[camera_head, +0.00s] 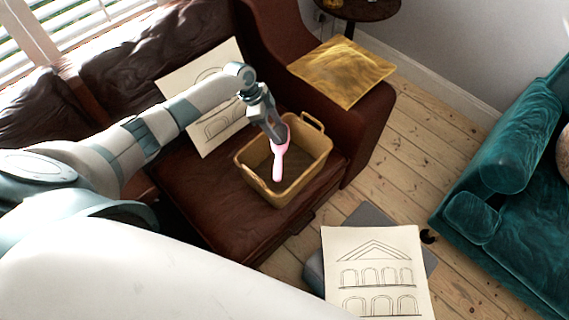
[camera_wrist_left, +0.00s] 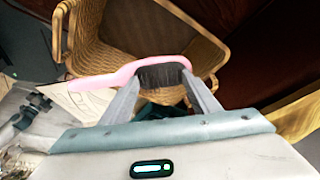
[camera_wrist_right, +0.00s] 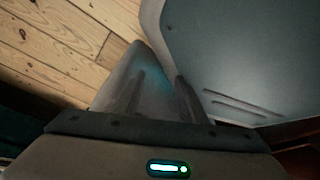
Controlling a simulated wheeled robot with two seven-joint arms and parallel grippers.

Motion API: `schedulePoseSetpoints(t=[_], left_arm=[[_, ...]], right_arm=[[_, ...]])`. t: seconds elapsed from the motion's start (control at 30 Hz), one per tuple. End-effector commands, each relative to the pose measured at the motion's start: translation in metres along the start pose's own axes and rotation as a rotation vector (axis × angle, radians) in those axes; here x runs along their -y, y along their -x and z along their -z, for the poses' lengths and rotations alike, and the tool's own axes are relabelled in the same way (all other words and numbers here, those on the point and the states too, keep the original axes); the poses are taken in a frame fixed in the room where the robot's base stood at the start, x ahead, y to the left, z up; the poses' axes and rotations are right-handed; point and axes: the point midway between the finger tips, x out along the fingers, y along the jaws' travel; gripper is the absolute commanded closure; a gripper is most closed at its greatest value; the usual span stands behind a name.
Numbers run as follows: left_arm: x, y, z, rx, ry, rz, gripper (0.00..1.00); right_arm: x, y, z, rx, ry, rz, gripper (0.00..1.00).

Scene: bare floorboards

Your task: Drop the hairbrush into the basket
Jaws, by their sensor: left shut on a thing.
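The pink hairbrush (camera_head: 279,163) hangs handle down from my left gripper (camera_head: 276,136), which is shut on its head. The left wrist view shows the pink brush (camera_wrist_left: 108,79) with its dark bristles between the fingertips (camera_wrist_left: 163,80). The tan woven basket (camera_head: 259,185) with two handles sits on the brown leather seat; its wall also shows in the left wrist view (camera_wrist_left: 205,48). In the head view, the brush is over the basket's opening, and I cannot tell how far the handle reaches in. My right gripper (camera_wrist_right: 160,78) shows with its fingers apart and nothing seen between them.
A drawing sheet (camera_head: 215,135) leans behind the basket. A yellow cushion (camera_head: 341,70) lies on the brown sofa's arm. Another drawing (camera_head: 375,270) is at the front, over a grey object. A teal sofa (camera_head: 510,140) stands at right, with bare floorboards (camera_head: 410,150) between.

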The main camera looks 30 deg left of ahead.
Motion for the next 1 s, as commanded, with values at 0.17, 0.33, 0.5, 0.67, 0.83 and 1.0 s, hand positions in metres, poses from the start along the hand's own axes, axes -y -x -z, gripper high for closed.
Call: schedulePoseSetpoints(t=[0.17,0.33,0.5,0.67,0.83,1.0], left_arm=[[0.0,-0.001,0.0,0.0,0.0,0.0,0.67],[0.0,-0.001,0.0,0.0,0.0,0.0,0.67],[0.0,-0.001,0.0,0.0,0.0,0.0,0.22],[0.0,-0.001,0.0,0.0,0.0,0.0,0.22],[0.0,0.0,0.0,0.0,0.0,0.0,0.22],[0.0,0.004,0.0,0.0,0.0,0.0,0.22]], right_arm=[[0.002,0.001,-0.001,-0.002,-0.001,0.002,0.62],[0.002,0.001,-0.003,0.001,-0.001,0.002,0.62],[0.002,0.0,-0.002,0.001,0.0,0.002,0.62],[0.001,-0.001,0.004,-0.004,0.0,0.001,0.62],[-0.001,-0.002,0.011,-0.01,0.001,-0.001,0.62],[-0.002,0.0,0.009,0.0,0.001,-0.002,0.62]])
